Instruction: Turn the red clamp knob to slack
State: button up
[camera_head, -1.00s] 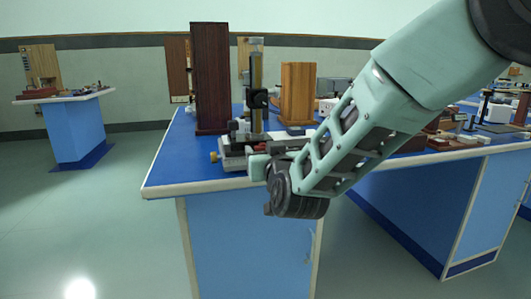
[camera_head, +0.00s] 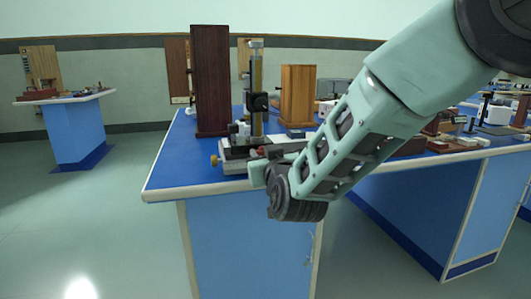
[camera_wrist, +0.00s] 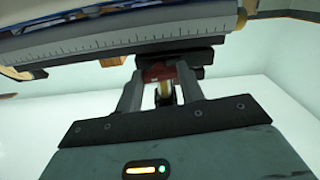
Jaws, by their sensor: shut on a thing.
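The red clamp knob (camera_wrist: 157,73) shows in the wrist view under the edge of a metal rail with a ruled scale (camera_wrist: 120,42). My gripper (camera_wrist: 161,82) has one finger on each side of the knob and is shut on it. The fingertips partly cover the knob, so its turn angle cannot be read. In the head view a small red spot (camera_head: 261,151) shows at the spectrometer stand, just above my gripper (camera_head: 257,170). My wrist hides part of the stand's base there.
The stand's upright column (camera_head: 257,75) rises behind my gripper. A tall dark wood block (camera_head: 211,80) stands left of it and a lighter wood block (camera_head: 298,95) right of it. The blue bench top (camera_head: 175,165) is clear at front left. Another bench (camera_head: 75,130) stands far left.

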jog(key=shift+n+p, duration=5.65)
jog(key=shift+n, duration=2.75)
jog(key=o, duration=1)
jog(key=v, duration=1.7)
jog(key=shift+s, duration=0.25)
